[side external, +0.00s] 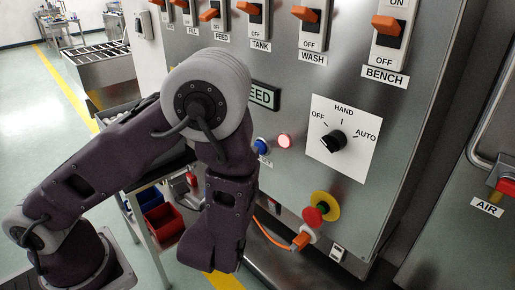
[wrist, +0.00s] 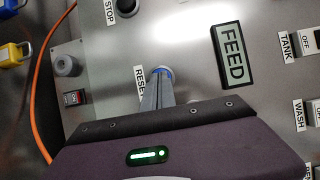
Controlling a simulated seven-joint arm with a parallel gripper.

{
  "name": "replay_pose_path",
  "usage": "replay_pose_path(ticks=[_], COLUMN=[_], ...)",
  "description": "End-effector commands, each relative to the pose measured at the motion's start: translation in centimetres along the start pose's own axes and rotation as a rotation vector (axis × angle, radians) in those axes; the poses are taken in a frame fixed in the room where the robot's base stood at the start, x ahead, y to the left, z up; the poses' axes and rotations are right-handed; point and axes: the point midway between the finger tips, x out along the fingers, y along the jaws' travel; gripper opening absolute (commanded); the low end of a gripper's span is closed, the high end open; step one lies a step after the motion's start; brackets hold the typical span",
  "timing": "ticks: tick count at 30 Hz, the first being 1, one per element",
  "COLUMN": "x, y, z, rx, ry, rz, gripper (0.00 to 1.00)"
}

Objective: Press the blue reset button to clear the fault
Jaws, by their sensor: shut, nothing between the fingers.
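The blue reset button (side external: 262,147) is on the steel panel in the side view, just right of my arm, with its label partly hidden. In the wrist view the blue button (wrist: 161,70) shows beside the RESET label (wrist: 140,82). My gripper (wrist: 160,78) is shut and empty, its fingertips in line with the button and covering most of it. I cannot tell whether they touch it. In the side view my arm hides the fingers.
A mode dial (side external: 334,141) points between labelled positions on a white plate. A red emergency stop (side external: 313,216) on a yellow ring and an orange cable plug (side external: 301,241) are below. A FEED display (wrist: 233,55) is right of the button. Several orange-handled switches line the panel's top.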

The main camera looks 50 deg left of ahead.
Motion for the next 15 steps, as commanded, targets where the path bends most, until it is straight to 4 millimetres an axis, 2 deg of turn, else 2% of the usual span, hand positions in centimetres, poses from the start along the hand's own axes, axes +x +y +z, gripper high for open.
replay_pose_path(ticks=[15], x=[0.5], y=[-0.02], z=[-0.25], rx=[-0.001], ry=[0.0], rz=[0.0], gripper=[0.0])
